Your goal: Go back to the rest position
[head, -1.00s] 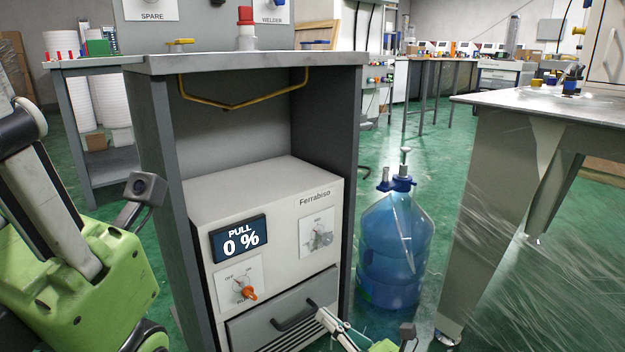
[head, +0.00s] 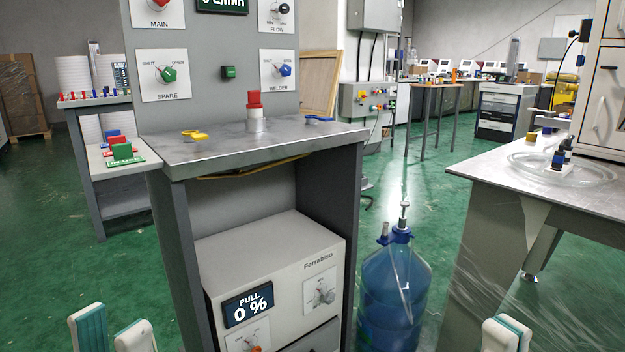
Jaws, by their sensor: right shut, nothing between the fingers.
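My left gripper (head: 111,328) shows at the bottom left of the head view. Its two pale fingertips with teal pads point up and stand apart, with nothing between them. My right gripper (head: 506,334) shows at the bottom right, its fingertips together and empty. Both are in front of the grey workbench (head: 265,147) and touch nothing that I can see. The rest of both arms is outside the picture.
The Ferrabiso machine (head: 270,260) with its "PULL 0 %" display sits under the bench. A blue water bottle (head: 388,290) stands on the floor beside it. A metal table (head: 490,172) is at the right. Green floor (head: 60,230) is clear at the left.

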